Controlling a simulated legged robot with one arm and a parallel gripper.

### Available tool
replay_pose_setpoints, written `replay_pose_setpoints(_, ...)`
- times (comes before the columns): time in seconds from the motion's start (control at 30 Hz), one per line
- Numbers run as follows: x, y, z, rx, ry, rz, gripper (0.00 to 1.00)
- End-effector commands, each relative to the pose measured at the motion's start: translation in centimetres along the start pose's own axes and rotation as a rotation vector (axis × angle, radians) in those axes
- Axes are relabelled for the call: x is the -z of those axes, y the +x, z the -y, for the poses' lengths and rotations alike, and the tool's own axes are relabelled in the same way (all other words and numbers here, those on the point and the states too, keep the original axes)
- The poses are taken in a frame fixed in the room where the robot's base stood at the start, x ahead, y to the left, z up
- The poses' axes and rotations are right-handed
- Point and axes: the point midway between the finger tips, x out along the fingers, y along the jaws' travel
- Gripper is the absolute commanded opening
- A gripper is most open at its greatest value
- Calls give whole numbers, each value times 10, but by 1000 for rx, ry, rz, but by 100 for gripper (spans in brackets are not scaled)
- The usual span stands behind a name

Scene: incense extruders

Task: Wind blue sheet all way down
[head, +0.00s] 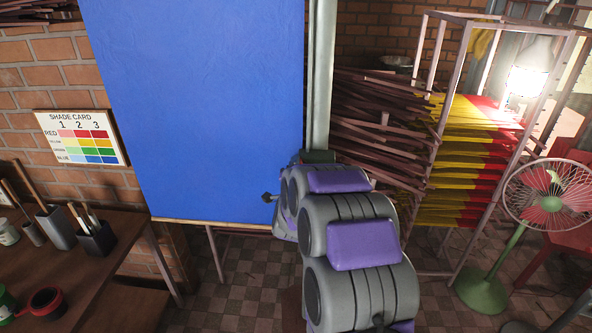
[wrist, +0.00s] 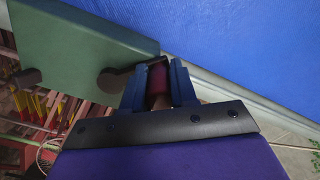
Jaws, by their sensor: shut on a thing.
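The blue sheet (head: 205,105) hangs flat at the left of centre in the head view. Its lower edge has a thin wooden bar (head: 215,223) and hangs above the floor; its top is out of frame. In the wrist view the sheet (wrist: 235,40) fills the upper right. A green box (wrist: 75,55) there carries a dark crank arm (wrist: 115,80) with a dark red handle (wrist: 157,80). My gripper (wrist: 159,74) is shut on this handle, one blue finger on each side. In the head view my arm hides the gripper and handle.
A pale post (head: 320,75) stands right of the sheet. A rack (head: 440,110) of sticks and a fan (head: 545,195) are at the right. A workbench (head: 75,265) with brush pots is at the left, below a shade card (head: 82,136). Checkered floor shows below the sheet.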

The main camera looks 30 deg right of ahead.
Motion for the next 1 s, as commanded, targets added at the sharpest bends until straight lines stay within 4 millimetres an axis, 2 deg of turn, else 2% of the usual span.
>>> replay_pose_setpoints(0.5,2,0,0,-1,19,-2,0)
replay_pose_setpoints(0.53,2,0,0,-1,19,-2,28)
replay_pose_setpoints(0.8,2,0,0,-1,18,-1,53)
replay_pose_setpoints(1.0,1,0,0,-1,18,0,53)
